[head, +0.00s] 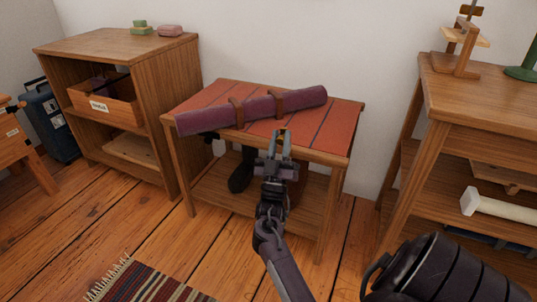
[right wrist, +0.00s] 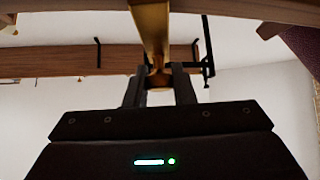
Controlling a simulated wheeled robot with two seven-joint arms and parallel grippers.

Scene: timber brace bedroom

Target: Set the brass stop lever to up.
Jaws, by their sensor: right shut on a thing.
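The brass stop lever (right wrist: 152,28) is a brass bar in the right wrist view. It runs from a wooden edge at the top of the picture down to a narrower end between my right gripper's dark fingers (right wrist: 159,88). In the head view my right gripper (head: 279,146) is at the front edge of the red-topped wooden table (head: 228,93), shut on the lever. Only a small brass part of the lever shows there, between and above the fingertips. I cannot tell the lever's setting from these views. My left gripper is not in view.
A purple roll (head: 258,108) with brown straps lies across the table top, just behind my right gripper. A wooden cabinet (head: 155,92) stands at left, and a workbench (head: 487,99) at right. A striped rug (head: 150,283) lies on the floor in front.

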